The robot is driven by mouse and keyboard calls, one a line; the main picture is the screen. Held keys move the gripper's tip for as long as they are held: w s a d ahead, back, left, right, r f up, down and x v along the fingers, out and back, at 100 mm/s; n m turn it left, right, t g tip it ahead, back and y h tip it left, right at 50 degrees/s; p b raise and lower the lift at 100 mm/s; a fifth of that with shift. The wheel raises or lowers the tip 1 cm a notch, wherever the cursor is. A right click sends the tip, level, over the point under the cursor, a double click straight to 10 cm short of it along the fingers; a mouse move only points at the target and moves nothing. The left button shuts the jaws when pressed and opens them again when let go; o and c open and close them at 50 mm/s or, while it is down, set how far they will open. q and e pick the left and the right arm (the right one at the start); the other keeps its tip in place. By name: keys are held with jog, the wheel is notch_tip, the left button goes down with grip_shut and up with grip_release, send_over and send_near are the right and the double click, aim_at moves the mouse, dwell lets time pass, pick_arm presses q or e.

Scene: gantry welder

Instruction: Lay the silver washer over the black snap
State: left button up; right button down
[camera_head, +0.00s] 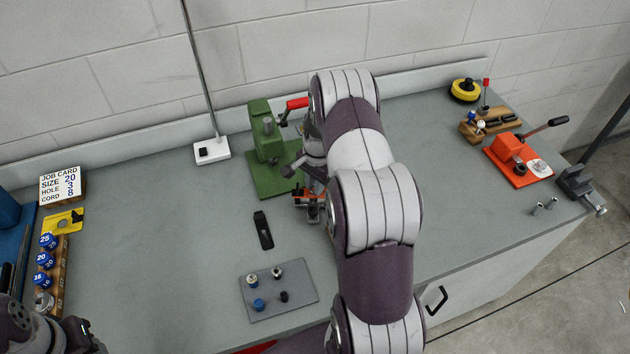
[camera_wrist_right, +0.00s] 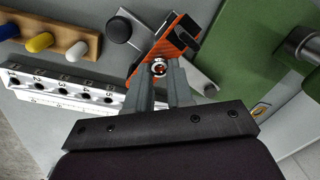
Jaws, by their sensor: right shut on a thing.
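A grey plate (camera_head: 300,283) lies at the front middle of the bench in the head view. A small black snap (camera_head: 284,297) stands on it near a blue piece and two pale metal pieces. In the right wrist view my right gripper (camera_wrist_right: 159,78) is shut, with the small silver washer (camera_wrist_right: 159,68) between its fingertips, in front of an orange tool (camera_wrist_right: 176,42).
A green press (camera_head: 266,142) with a red handle stands behind my right gripper. A black strip (camera_head: 263,230) lies between press and plate. An orange lever press (camera_head: 515,160) stands at right. A rack of blue-capped pieces (camera_head: 50,275) is at left. The left middle bench is clear.

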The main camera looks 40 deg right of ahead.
jog(key=shift+w, duration=0.1)
jog(key=shift+f, duration=0.45)
dwell(0.4)
jog(key=shift+r, duration=0.1)
jog(key=shift+r, duration=0.3)
jog(key=shift+f, duration=0.45)
jog(key=shift+r, duration=0.15)
jog(key=shift+r, duration=0.3)
jog(key=shift+f, duration=0.25)
dwell(0.8)
